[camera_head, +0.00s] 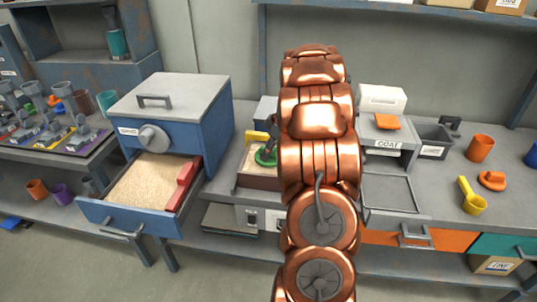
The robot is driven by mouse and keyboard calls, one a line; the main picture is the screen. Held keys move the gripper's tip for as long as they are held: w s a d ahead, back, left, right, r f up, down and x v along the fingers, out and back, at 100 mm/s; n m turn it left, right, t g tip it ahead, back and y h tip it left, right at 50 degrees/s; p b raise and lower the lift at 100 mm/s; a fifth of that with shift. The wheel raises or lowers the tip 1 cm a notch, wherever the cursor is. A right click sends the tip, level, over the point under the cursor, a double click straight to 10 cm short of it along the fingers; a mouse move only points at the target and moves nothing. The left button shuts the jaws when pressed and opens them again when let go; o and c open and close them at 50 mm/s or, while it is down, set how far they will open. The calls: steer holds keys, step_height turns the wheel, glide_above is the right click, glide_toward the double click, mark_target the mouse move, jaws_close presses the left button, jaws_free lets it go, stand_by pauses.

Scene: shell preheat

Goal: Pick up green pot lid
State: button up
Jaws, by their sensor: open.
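The green pot lid (263,158) is a small round green piece just left of my copper arm. It lies over a brown-sided tray of pale material, and its right part is hidden. My gripper (271,143) shows only as a small dark part right above the lid, mostly hidden behind my arm. It is open. I cannot tell whether its fingers touch the lid or stand around it.
An open blue drawer (97,217) of sand holds a red block (181,186) at left, under a blue box (204,129). Right of my arm are a grey frame (390,210), an orange cup (479,149) and a yellow scoop (474,204).

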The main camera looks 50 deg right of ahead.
jaws_close()
stand_by(0.4)
steer(key=shift+r, duration=0.1)
